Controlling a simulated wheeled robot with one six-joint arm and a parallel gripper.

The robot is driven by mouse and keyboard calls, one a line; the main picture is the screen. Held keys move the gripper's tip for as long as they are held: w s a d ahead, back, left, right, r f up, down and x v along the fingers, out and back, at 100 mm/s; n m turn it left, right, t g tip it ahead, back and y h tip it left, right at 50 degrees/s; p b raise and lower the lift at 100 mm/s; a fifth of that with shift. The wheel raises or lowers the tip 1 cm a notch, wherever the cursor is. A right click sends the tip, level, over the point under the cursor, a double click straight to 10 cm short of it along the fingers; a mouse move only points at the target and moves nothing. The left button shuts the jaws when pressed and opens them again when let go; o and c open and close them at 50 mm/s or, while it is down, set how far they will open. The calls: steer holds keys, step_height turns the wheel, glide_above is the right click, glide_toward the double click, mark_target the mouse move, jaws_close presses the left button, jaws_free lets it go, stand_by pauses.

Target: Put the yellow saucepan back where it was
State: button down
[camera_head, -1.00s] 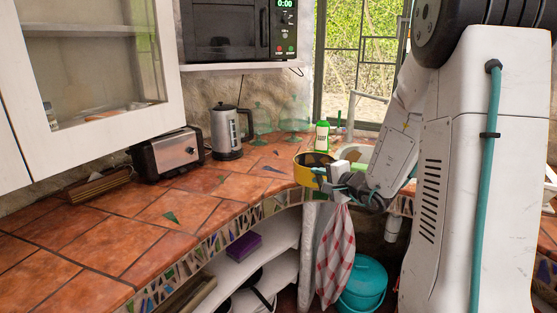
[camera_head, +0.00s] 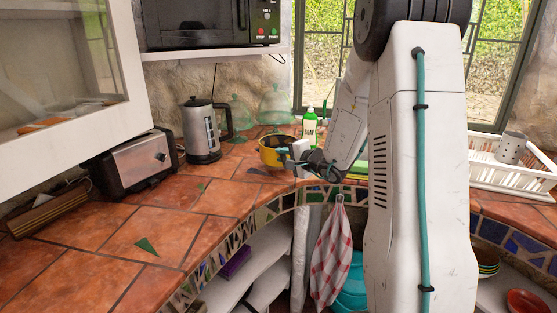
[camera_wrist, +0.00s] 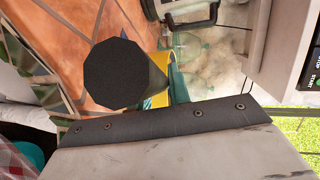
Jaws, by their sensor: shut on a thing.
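The yellow saucepan (camera_head: 267,152) is at the counter's inner corner in the head view, left of my gripper (camera_head: 300,158). My gripper is shut on its handle. In the wrist view the dark round handle end (camera_wrist: 118,74) fills the middle, with a strip of the yellow pan (camera_wrist: 160,92) behind it. Whether the pan touches the tiles or hangs just above them I cannot tell. My arm hides part of the counter to the right of the pan.
A kettle (camera_head: 202,132) and a toaster (camera_head: 136,168) stand to the left. A green soap bottle (camera_head: 309,128) and glass jars (camera_head: 274,106) are behind the pan. A dish rack (camera_head: 500,165) is at the right. The tiled counter (camera_head: 190,215) in front is mostly clear.

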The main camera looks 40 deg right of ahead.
steer(key=shift+w+d+f, duration=0.1)
steer(key=shift+w+d, duration=0.05)
steer(key=shift+w, duration=0.9)
steer(key=shift+f, duration=1.8)
steer(key=c, duration=1.3)
jaws_free()
steer(key=shift+s, duration=0.1)
steer(key=v, duration=1.2)
